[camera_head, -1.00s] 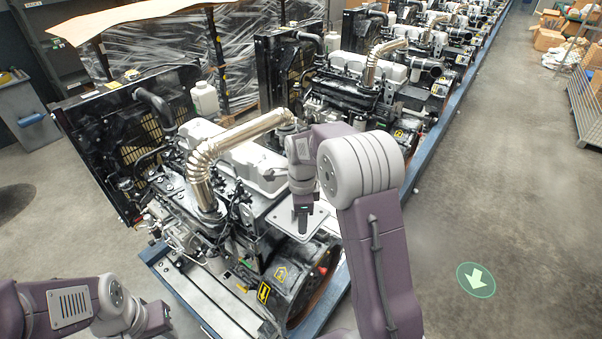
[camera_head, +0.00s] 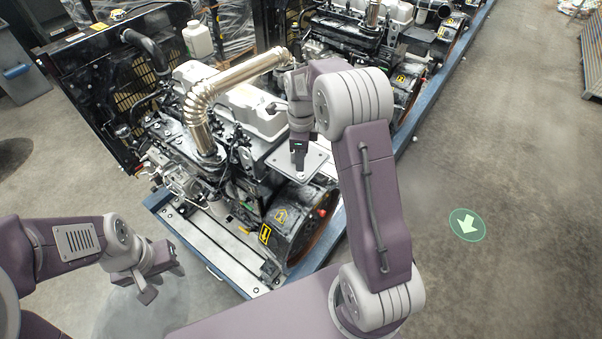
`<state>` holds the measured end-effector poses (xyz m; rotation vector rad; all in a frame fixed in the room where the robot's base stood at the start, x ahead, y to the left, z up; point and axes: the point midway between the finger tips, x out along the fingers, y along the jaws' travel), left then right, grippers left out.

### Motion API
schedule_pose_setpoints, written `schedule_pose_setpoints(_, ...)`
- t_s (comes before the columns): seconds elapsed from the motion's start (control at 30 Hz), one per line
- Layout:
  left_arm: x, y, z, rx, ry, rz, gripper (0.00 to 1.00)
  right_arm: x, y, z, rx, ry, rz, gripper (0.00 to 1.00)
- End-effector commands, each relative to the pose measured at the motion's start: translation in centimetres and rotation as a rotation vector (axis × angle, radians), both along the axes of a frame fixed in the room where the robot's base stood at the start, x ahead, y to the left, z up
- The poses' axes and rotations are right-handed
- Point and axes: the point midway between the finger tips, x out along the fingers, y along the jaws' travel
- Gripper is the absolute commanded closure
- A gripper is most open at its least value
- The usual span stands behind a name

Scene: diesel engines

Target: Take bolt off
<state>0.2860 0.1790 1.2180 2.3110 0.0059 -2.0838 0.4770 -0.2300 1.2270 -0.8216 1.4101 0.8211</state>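My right gripper (camera_head: 299,168) points straight down over the flat grey mounting plate (camera_head: 313,162) on the nearest diesel engine. Its fingertips are at or just above the plate. They show edge-on, so I cannot tell whether they are open or shut. The bolt is too small to make out at the fingertips and may be hidden by them. My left gripper (camera_head: 150,282) is low at the left, in front of the engine and apart from it. I see nothing in it, and its finger gap is unclear.
The engine carries a silver exhaust pipe (camera_head: 238,75) and a white cover (camera_head: 255,112) close to my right gripper. A black radiator (camera_head: 100,75) stands at the left. More engines stand behind on the blue rail (camera_head: 420,150).

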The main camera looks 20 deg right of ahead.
Motion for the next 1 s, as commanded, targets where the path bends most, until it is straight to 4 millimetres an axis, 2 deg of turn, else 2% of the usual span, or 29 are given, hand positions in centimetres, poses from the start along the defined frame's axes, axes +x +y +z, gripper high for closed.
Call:
schedule_pose_setpoints(0.03,0.0,0.0,-1.0,0.000,0.000,0.000,0.64,0.0,0.0,-1.1,0.000,0.000,0.000,0.60)
schedule_pose_setpoints(0.5,0.0,0.0,-5.3,0.000,0.000,0.000,0.64,0.0,0.0,-5.8,0.000,0.001,0.000,0.60)
schedule_pose_setpoints(0.6,0.0,0.0,-4.8,0.000,0.000,0.000,0.64,0.0,0.0,-5.2,0.000,0.001,0.000,0.60)
schedule_pose_setpoints(0.9,0.0,0.0,-4.6,0.000,0.000,0.000,0.64,0.0,0.0,-5.5,0.000,0.001,0.000,0.60)
schedule_pose_setpoints(1.0,0.0,0.0,-4.6,0.000,0.000,0.000,0.64,0.0,0.0,-5.5,0.000,0.001,0.000,0.88)
